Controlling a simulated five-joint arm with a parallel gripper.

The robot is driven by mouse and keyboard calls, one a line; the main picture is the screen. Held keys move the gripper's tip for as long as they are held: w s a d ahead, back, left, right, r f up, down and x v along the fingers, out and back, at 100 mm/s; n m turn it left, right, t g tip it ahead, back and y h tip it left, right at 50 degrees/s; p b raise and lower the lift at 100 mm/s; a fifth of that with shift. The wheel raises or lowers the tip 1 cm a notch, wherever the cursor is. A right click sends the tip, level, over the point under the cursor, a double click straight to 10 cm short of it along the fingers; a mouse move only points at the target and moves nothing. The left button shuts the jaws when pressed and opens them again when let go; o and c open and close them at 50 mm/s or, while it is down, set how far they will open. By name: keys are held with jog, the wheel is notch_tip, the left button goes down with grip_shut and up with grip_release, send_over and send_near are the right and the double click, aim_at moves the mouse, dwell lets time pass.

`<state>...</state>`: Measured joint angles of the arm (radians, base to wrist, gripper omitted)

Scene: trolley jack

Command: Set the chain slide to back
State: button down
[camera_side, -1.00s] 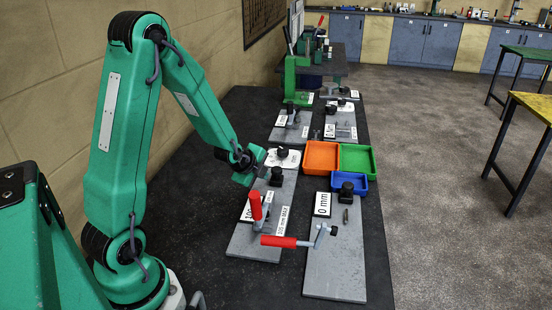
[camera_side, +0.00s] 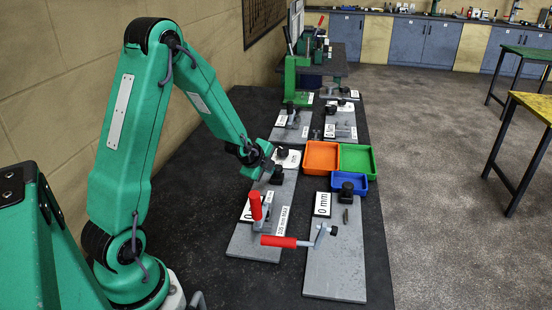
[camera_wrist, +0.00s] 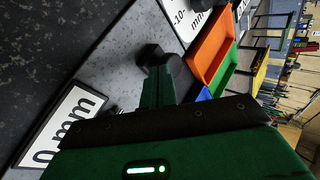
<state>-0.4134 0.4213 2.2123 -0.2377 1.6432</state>
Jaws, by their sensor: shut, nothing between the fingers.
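My gripper (camera_side: 268,170) is shut with nothing in it, low over the far part of the left grey plate (camera_side: 250,241). It is beside a black knob (camera_side: 277,177), which I take to be the chain slide's. In the wrist view my green fingers (camera_wrist: 156,95) are together, with their tips at the black knob (camera_wrist: 160,63); I cannot tell whether they touch. A card reading "0 mm" (camera_wrist: 62,128) lies on that plate. The slide's track is hidden, and no mark for back is readable.
A red-handled lever (camera_side: 255,206) stands upright on the left plate. Orange (camera_side: 321,157), green (camera_side: 358,160) and blue (camera_side: 350,180) trays are to the right. The dark bench left of the plates is bare.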

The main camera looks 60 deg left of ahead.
jog(key=shift+w+a, duration=1.5)
jog(key=shift+a, duration=0.05)
jog(key=shift+s, duration=0.1)
jog(key=shift+s+d+r, duration=0.15)
jog(key=shift+s+d, duration=0.15)
jog(key=shift+s, duration=0.5)
jog(key=s+f+v, duration=0.1)
jog(key=v, duration=1)
jog(key=shift+s+r+y, duration=0.25)
jog(key=shift+s+y, duration=0.05)
jog(key=shift+s, duration=0.05)
jog(key=shift+r, duration=0.1)
